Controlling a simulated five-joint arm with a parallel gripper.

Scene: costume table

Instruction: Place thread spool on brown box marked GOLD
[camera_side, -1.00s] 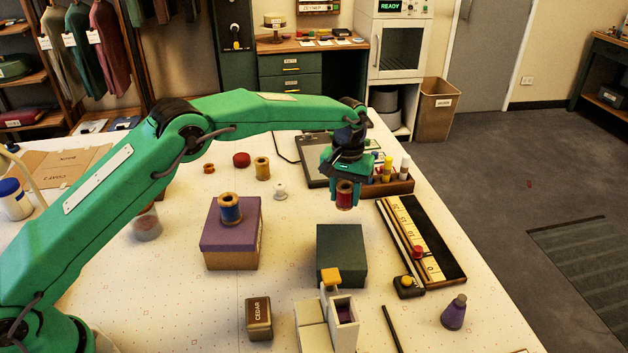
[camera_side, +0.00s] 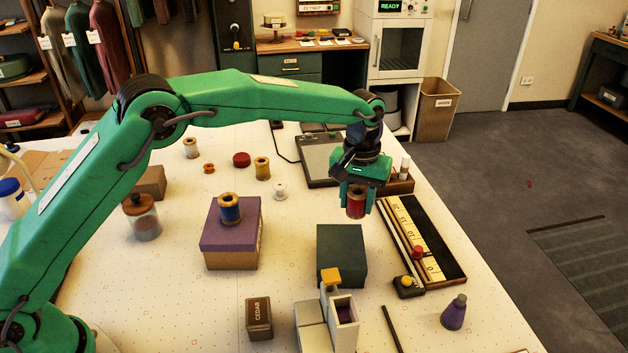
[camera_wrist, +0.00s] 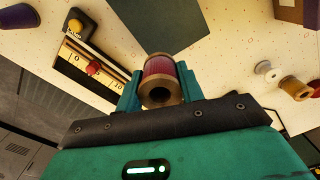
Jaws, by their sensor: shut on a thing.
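My gripper (camera_side: 356,200) is shut on a wooden thread spool with dark red thread (camera_side: 356,203), held above the table near the ruler tray. The spool also shows between the fingers in the wrist view (camera_wrist: 160,78). A plain brown box (camera_side: 150,182) stands at the left, partly hidden by my arm and a lidded jar; no marking on it can be read. I cannot read GOLD on any box. A dark green box (camera_side: 341,250) stands in front of and below the held spool. A purple-lidded box (camera_side: 232,245) with a blue thread spool (camera_side: 230,209) on top stands to its left.
The ruler tray (camera_side: 455,272) is at right, the lidded jar (camera_side: 142,220) at left. Tan (camera_side: 262,169) and white (camera_side: 280,190) spools stand behind the purple-lidded box. A small CEDAR box (camera_side: 259,318) is in front. Table between the purple-lidded and green boxes is clear.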

